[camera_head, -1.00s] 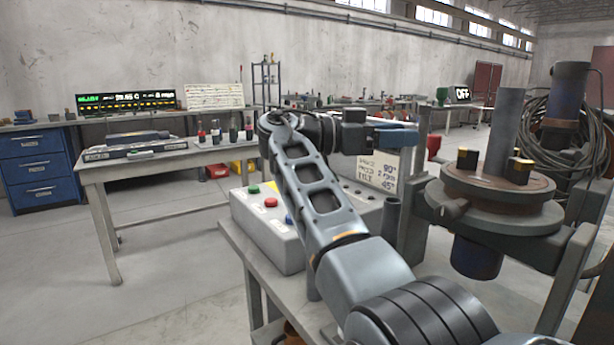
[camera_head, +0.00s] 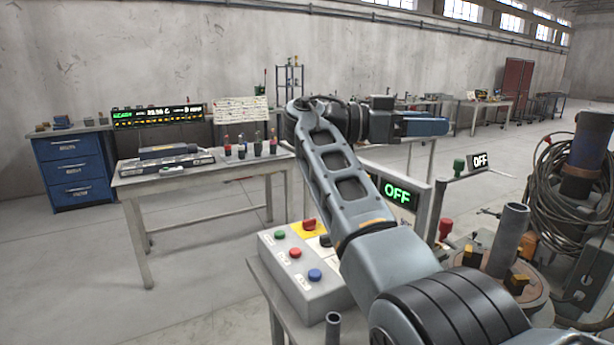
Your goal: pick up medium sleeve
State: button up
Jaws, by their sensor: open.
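Two upright grey tubes could be sleeves. A taller one (camera_head: 508,240) stands between dark and yellow jaws on the round positioner plate (camera_head: 540,297) at the right. A shorter one (camera_head: 332,328) stands in front of the button box, cut off by the bottom edge. I cannot tell which, if either, is the medium sleeve. My gripper (camera_head: 425,124) is open, with blue fingers pointing right. It is raised in the picture above both tubes and touches neither. My arm hides part of the bench between them.
A grey button box (camera_head: 305,278) sits on the near bench. A green-lit OFF panel (camera_head: 398,193) stands right of my arm. Coiled cable (camera_head: 560,195) hangs at the right. A table (camera_head: 205,180) with bottles stands behind left. The floor at left is clear.

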aim_at(512, 224)
jog(key=j, duration=1.5)
